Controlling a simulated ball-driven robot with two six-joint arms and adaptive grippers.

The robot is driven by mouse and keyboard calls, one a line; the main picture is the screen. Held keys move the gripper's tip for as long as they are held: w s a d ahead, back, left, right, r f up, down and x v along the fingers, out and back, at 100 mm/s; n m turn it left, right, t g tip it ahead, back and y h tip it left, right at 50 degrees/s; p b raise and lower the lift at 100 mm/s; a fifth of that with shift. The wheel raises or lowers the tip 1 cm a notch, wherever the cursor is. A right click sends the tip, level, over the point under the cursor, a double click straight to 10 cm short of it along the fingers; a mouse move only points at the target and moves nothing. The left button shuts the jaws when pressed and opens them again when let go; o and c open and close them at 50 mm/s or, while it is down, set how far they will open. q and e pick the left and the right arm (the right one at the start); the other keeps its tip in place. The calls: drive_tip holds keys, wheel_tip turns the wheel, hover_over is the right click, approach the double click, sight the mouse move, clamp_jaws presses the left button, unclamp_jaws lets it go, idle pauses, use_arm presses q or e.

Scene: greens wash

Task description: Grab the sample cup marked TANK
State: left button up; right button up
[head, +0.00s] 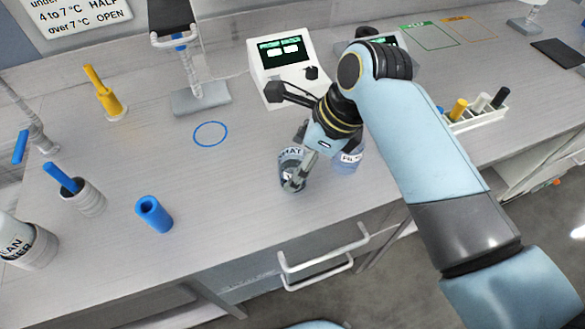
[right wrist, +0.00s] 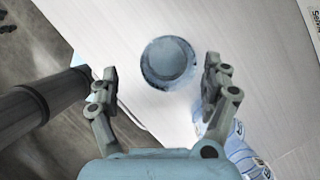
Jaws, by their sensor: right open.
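A grey sample cup (head: 291,175) stands near the counter's front edge in the head view, its label partly hidden and seeming to end in "HAT". A second, bluish cup (head: 347,163) stands just right of it; its label seems to begin "FIL". I cannot read TANK on either. My right gripper (head: 301,158) is open at the grey cup and partly covers it. In the right wrist view a round cup (right wrist: 168,62) shows between the spread fingers of my right gripper (right wrist: 161,70), with space on both sides. My left gripper is not in view.
A labelled cup (right wrist: 243,152) shows close beside the right finger in the wrist view. A blue tube (head: 154,215) stands left on the counter. A display device (head: 267,87) stands behind. The counter around the blue ring (head: 210,134) is clear. A white rack (head: 478,120) stands right.

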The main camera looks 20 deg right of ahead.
drive_tip(key=shift+w+a+f, duration=0.15)
drive_tip(key=shift+w+f, duration=0.05)
drive_tip(key=shift+f, duration=0.25)
drive_tip(key=shift+w+f, duration=0.15)
drive_tip(key=shift+f, duration=0.1)
drive_tip(key=x, duration=0.5)
drive_tip(key=shift+w, duration=0.25)
drive_tip(key=shift+s+d, duration=0.1)
drive_tip(key=shift+d, duration=0.1)
drive_tip(key=c, duration=0.3)
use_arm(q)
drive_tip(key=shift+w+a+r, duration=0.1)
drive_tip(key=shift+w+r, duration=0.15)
use_arm(e)
drive_tip(key=c, duration=1)
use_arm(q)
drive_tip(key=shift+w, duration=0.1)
use_arm(e)
drive_tip(key=shift+r, duration=0.2)
drive_tip(key=shift+c, duration=0.2)
